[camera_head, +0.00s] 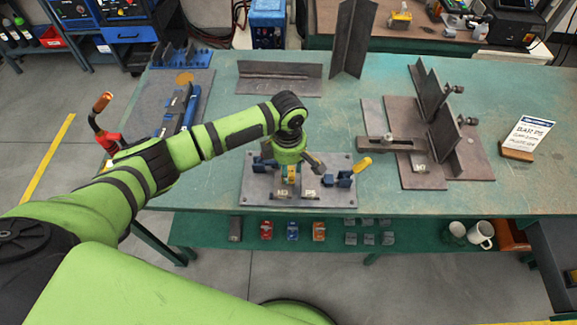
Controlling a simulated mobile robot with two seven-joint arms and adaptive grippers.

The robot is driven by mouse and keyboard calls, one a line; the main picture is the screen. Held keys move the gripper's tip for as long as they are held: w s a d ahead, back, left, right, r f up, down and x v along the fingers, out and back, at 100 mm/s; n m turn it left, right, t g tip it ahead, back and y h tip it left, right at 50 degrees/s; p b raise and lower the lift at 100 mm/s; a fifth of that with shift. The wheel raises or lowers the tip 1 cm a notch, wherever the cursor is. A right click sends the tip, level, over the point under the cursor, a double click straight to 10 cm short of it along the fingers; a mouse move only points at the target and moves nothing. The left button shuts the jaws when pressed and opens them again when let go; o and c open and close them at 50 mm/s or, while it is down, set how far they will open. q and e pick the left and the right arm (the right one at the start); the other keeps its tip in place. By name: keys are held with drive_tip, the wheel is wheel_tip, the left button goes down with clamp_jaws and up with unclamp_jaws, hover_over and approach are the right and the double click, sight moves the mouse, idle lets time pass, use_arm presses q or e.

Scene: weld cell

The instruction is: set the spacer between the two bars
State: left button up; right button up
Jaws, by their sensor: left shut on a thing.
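My left gripper (291,172) points down over a grey fixture plate (341,198) near the front edge of the table. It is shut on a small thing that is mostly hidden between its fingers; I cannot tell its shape. The plate carries blue clamps, one with a yellow handle (362,165) at its right end. The two bars and the spacer cannot be made out clearly behind the gripper. My right gripper is not in view.
Steel plates with upright pieces (440,105) stand to the right, beside a card on a wooden stand (517,151). An angle piece (280,78) lies behind. A tool board (150,104) lies left. A shelf below holds small parts and mugs (480,235).

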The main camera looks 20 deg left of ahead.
use_arm(q)
drive_tip(key=shift+f, duration=0.5)
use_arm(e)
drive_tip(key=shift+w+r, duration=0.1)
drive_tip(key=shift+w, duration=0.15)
use_arm(q)
drive_tip(key=o, duration=1.2)
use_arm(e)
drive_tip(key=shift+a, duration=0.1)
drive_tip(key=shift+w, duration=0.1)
use_arm(q)
wheel_tip(320, 180, up, 12)
